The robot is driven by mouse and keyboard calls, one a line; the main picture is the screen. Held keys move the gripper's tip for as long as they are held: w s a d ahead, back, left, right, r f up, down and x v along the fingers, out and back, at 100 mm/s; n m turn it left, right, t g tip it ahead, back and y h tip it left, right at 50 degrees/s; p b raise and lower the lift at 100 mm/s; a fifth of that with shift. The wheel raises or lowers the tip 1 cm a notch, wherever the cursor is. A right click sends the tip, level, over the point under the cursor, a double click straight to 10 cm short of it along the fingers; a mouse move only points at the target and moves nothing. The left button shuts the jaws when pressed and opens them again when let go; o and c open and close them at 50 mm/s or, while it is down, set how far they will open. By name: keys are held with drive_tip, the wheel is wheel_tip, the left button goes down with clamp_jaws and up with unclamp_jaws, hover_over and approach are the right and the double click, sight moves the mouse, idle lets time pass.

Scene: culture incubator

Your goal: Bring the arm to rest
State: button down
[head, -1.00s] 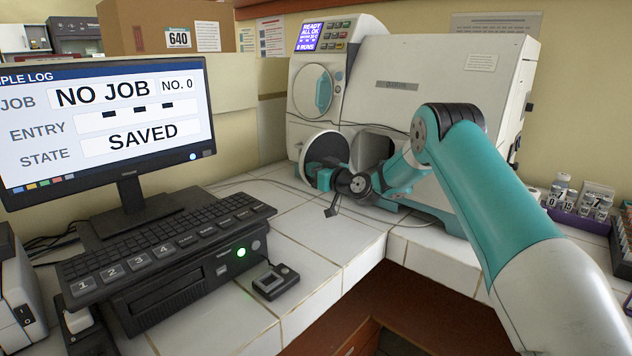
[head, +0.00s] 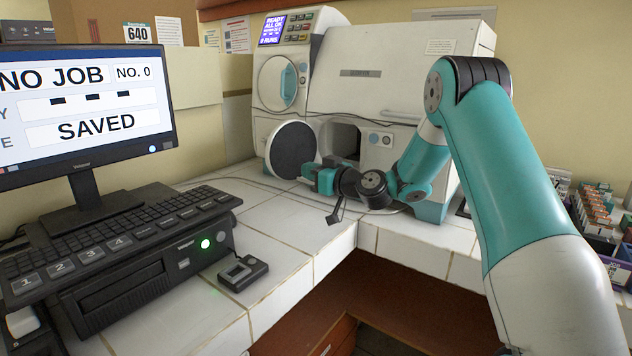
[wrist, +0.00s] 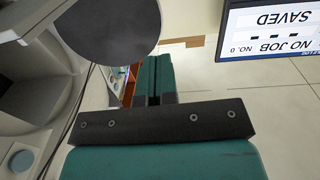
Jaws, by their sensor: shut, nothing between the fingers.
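My gripper (head: 308,171) is at the end of my teal arm, low in front of the white incubator (head: 405,75). Its two teal fingers show together in the wrist view (wrist: 154,68), with nothing between them. In the head view the fingertips overlap the lower right edge of the open round dark door (head: 291,148); I cannot tell whether they touch it. The door also shows at the top of the wrist view (wrist: 110,25). The square chamber opening (head: 346,139) is just behind and above the gripper. The incubator's small display (head: 272,30) reads READY, ALL OK.
A monitor (head: 80,110) showing NO JOB and SAVED stands at the left, behind a keyboard (head: 115,235) on a black box with a green light. A small black device (head: 243,273) lies on the tiled counter (head: 270,240). Racks (head: 598,215) stand at the far right.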

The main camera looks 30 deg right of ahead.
drive_tip(key=s+a+r+n+g+y+p, duration=0.2)
drive_tip(key=s+a+r+g, duration=0.3)
drive_tip(key=s+a, duration=0.5)
drive_tip(key=s+a+r+n+g+y+p, duration=0.1)
drive_tip(key=s+a+r+n+g+p, duration=0.15)
drive_tip(key=s+a+g, duration=0.6)
drive_tip(key=s+a+g+h+p, duration=0.1)
drive_tip(key=s+h, duration=0.1)
drive_tip(key=s, duration=0.9)
drive_tip(key=s+a+m+g+h+p, duration=0.1)
drive_tip(key=s+a+g+h+p, duration=0.1)
drive_tip(key=s, duration=1)
drive_tip(key=shift+a+r+h, duration=0.2)
drive_tip(key=shift+a+h, duration=0.1)
drive_tip(key=shift+h, duration=0.2)
drive_tip(key=shift+a+g, duration=0.15)
drive_tip(key=shift+g, duration=0.1)
